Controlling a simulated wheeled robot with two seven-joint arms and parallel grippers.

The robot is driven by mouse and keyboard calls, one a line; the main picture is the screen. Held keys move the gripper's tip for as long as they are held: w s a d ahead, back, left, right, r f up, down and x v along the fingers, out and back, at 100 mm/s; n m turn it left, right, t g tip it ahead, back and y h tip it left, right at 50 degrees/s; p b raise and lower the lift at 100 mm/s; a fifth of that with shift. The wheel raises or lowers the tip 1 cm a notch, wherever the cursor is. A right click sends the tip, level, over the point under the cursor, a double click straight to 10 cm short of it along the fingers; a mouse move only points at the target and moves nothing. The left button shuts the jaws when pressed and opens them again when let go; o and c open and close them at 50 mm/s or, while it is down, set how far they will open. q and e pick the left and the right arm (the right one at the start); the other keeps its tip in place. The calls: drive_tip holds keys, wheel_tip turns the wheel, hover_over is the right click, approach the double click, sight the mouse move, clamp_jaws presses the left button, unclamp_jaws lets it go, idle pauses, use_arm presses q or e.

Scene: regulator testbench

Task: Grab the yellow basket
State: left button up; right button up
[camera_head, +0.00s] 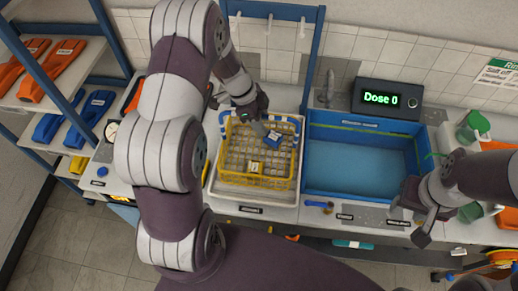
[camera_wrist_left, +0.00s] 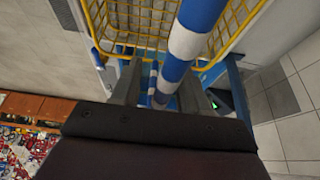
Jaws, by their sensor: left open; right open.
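The yellow wire basket (camera_head: 235,178) sits on a white tray on the counter, left of the blue sink. It has blue-and-white striped handles on its left (camera_head: 224,125) and right sides. My left gripper (camera_head: 259,124) is open over the basket's far part. In the left wrist view, the basket's yellow wires (camera_wrist_left: 128,22) show at the top. A striped handle (camera_wrist_left: 188,43) runs down toward the space between the open left fingers (camera_wrist_left: 158,88); contact cannot be told. My right gripper (camera_head: 424,222) is open and empty at the sink's front right, away from the basket.
A dose display (camera_head: 386,99) stands behind the sink.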

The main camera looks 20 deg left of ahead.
idle(0.3)
use_arm(q)
clamp_jaws()
idle(1.2)
